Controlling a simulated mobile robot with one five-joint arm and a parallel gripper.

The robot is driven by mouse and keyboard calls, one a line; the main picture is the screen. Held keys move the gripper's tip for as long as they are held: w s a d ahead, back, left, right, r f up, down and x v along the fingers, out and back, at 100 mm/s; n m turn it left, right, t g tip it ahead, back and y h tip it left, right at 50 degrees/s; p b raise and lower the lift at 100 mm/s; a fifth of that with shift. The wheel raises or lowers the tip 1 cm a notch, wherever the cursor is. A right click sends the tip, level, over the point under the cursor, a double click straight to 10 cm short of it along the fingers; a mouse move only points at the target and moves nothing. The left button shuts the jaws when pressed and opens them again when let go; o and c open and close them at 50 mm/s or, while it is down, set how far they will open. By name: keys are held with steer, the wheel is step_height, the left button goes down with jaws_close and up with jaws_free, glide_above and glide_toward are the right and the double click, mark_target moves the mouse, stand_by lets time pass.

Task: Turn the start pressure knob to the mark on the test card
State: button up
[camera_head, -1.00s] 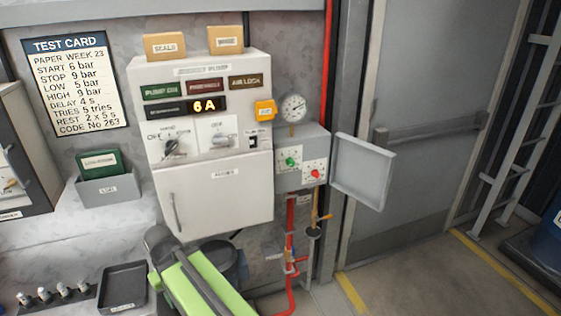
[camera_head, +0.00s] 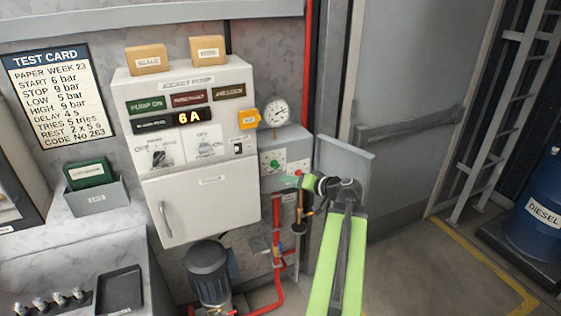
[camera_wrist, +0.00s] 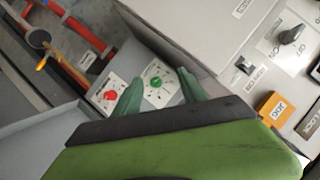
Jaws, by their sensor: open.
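The test card (camera_head: 60,92) hangs on the wall at left and reads START 6 bar. The small grey switch box has a green knob (camera_head: 276,165) and a red knob (camera_head: 299,174); neither has a readable name. My gripper (camera_wrist: 161,76) is open and empty in front of this box. In the wrist view the green knob (camera_wrist: 155,82) lies between its two green fingers, with no contact visible. The red knob (camera_wrist: 110,95) lies left of the fingers. The pointer's exact setting is too small to read.
The box's open door (camera_head: 345,168) stands out to the right, close to my arm. A pressure gauge (camera_head: 276,113) is above the box. The white jockey pump cabinet (camera_head: 200,205) is at left, with an orange tag (camera_head: 248,118). Red pipes run below.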

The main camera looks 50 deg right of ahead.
steer(key=m+h, duration=0.1)
glide_toward(277, 166)
steer(key=shift+t, duration=0.4)
steer(key=b+x, duration=0.1)
steer(key=x, duration=0.1)
steer(key=b+x, duration=0.2)
steer(key=x, duration=0.1)
steer(key=b+x, duration=0.2)
steer(key=x, duration=0.1)
steer(key=shift+s+f, duration=0.1)
steer(key=shift+f, duration=0.35)
steer(key=shift+w+f, duration=0.1)
steer(key=shift+w, duration=0.4)
